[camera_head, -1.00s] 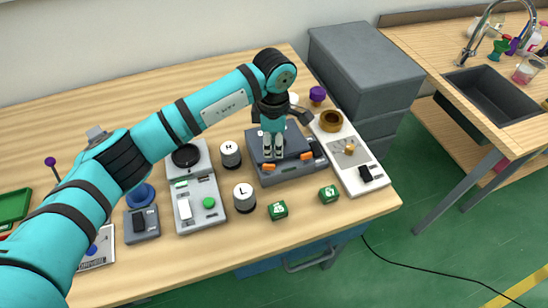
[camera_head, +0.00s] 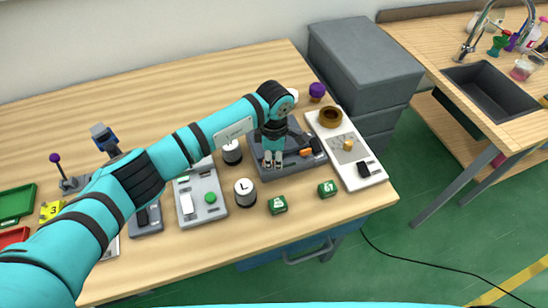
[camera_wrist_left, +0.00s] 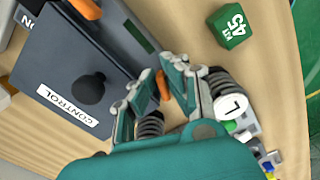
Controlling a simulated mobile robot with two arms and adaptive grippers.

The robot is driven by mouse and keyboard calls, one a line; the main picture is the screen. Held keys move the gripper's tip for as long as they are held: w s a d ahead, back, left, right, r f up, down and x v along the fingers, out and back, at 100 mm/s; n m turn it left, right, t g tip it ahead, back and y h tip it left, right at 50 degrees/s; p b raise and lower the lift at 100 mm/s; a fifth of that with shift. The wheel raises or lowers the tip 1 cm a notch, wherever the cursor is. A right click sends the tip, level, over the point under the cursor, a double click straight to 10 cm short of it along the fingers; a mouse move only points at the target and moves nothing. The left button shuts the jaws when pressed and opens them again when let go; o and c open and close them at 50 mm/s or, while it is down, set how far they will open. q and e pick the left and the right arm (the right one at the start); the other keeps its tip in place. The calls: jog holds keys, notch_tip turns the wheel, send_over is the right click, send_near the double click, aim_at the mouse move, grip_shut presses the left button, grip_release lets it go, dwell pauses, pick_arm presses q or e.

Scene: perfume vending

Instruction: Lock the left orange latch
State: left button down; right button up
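The dark grey control box (camera_head: 290,172) stands on the wooden table. The left orange latch (camera_wrist_left: 164,86) shows in the left wrist view at the box's edge, between my left gripper's fingers; in the head view the gripper covers it. The other orange latch (camera_head: 306,153) is on the box's right part and also shows in the wrist view (camera_wrist_left: 86,8). My left gripper (camera_head: 272,160) points down at the box's front left, with its fingertips (camera_wrist_left: 163,68) close together around the latch. Whether they press on it I cannot tell. My right gripper is not in view.
Green cubes (camera_head: 278,205) (camera_head: 327,189) lie in front of the box. A white tray (camera_head: 368,180) is right of it, and a grey panel (camera_head: 210,213) left. Grey boxes (camera_head: 365,65) stand behind right.

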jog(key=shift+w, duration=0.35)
pick_arm(q)
jog(key=shift+f+b, duration=0.1)
jog(key=shift+b, duration=0.4)
jog(key=m+b, duration=0.3)
jog(key=b, duration=0.2)
jog(key=m+b, duration=0.4)
jog(key=b, duration=0.1)
jog(key=s+m+b, duration=0.1)
jog(key=m+b, duration=0.2)
jog(key=b, duration=0.3)
jog(key=shift+a+f+m, duration=0.1)
jog(key=shift+a+m, duration=0.25)
jog(key=shift+m, duration=0.05)
jog(key=shift+s+a+r+m+b, duration=0.1)
jog(key=shift+m+b, duration=0.45)
jog(key=shift+m, duration=0.1)
jog(key=shift+a+r+m+b, duration=0.1)
jog(key=shift+m+b, duration=0.45)
jog(key=shift+m, duration=0.1)
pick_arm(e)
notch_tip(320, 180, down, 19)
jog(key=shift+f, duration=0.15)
pick_arm(q)
jog(key=c, duration=1.7)
grip_release()
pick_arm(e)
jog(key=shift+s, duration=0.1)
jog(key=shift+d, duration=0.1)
